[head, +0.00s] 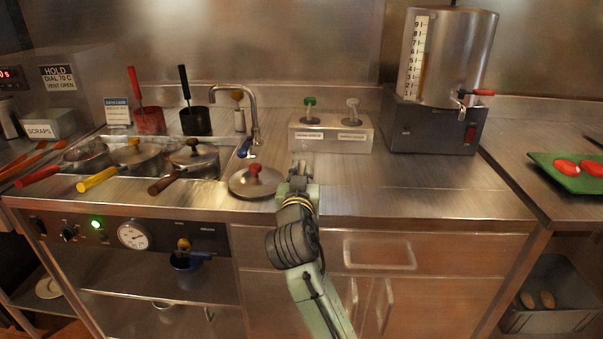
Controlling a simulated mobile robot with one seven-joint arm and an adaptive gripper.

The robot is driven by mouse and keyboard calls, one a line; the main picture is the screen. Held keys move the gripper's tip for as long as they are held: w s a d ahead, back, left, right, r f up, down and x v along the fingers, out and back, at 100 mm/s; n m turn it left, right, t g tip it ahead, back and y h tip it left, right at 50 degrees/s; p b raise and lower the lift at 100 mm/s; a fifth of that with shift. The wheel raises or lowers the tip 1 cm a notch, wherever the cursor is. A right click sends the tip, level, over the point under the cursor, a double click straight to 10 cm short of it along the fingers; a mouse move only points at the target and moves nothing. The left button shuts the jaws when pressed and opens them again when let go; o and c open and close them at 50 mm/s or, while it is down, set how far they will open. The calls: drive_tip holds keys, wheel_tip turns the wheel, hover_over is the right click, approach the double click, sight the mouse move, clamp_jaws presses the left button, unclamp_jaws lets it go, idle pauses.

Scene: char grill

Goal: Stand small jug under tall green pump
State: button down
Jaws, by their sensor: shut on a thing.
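My gripper (300,170) is low over the counter, just in front of the box's left end. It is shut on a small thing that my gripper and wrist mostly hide. This is likely the small jug, but its shape cannot be made out. I cannot tell whether it touches the counter.
A lid with a red knob (256,184) lies just left of my gripper. A curved tap (253,112) and lidded pans (192,158) are further left. A steel urn (450,60) stands at right. Counter right of my gripper (420,190) is clear.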

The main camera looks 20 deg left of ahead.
drive_tip(key=shift+f, duration=0.1)
drive_tip(key=shift+f, duration=0.15)
drive_tip(key=c, duration=1.6)
unclamp_jaws()
drive_tip(key=shift+c, duration=0.2)
